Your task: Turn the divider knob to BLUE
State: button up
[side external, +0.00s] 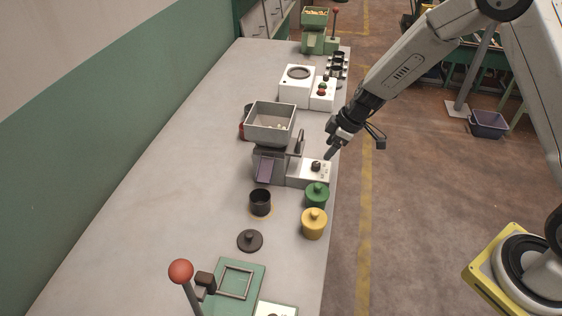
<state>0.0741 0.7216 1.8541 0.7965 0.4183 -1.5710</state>
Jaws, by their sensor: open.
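A grey hopper (270,123) with pale contents stands on the bench, with a chute below it. A white panel (296,179) joins its right side and carries a small dark knob (316,166). The panel's markings are too small to read, so I cannot tell which setting the knob points to or whether it is the divider knob. My gripper (331,154) is open and empty, just above and to the right of this knob, near the bench's right edge. It appears apart from the knob.
A black cup (260,203), a dark lid (250,240), a green lidded pot (317,195) and a yellow lidded pot (314,225) stand in front of the hopper. A white unit (295,90) stands behind. A red-ball lever (181,271) rises at front left.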

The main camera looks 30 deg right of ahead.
aim_at(317, 164)
jog(key=shift+x, duration=3.4)
grip_shut()
